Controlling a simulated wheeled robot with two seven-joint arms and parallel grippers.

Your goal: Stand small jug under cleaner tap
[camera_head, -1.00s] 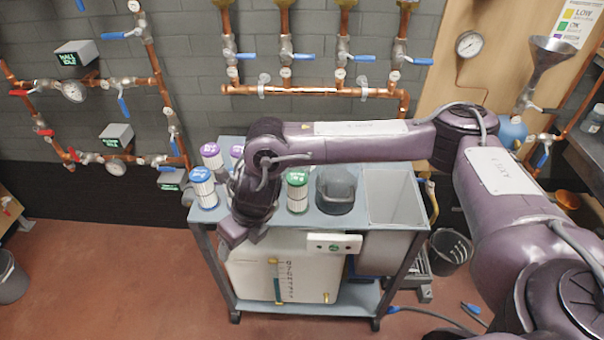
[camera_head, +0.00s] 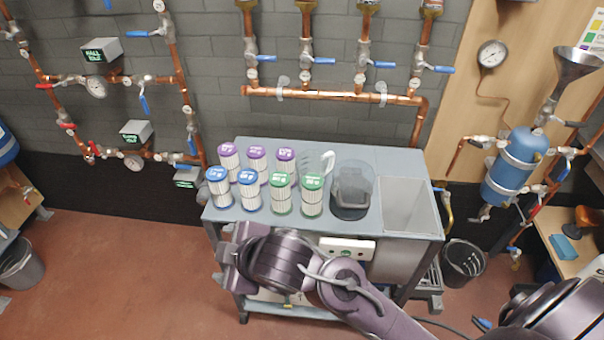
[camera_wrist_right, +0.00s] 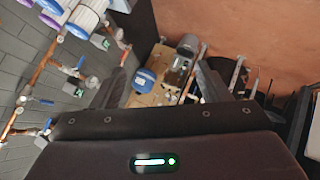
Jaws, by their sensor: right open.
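A small clear jug (camera_head: 316,163) with a handle stands on the cart top behind the filter cartridges, which partly hide it. A larger smoky see-through vessel (camera_head: 354,187) stands to its right. On the cart's lower level a pale tank (camera_head: 268,297) shows only in part; my right arm hides most of it, and I cannot make out its tap. My right gripper (camera_head: 228,257) is in front of the cart's left front, below the top and apart from the jug. It is open and empty, its fingers spread in the right wrist view (camera_wrist_right: 165,90). My left gripper is not in view.
Several filter cartridges with purple, blue and green caps (camera_head: 284,193) crowd the left of the cart top (camera_head: 388,158). A sink-like basin (camera_head: 408,205) is at its right end. A black bucket (camera_head: 462,262) stands right of the cart.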

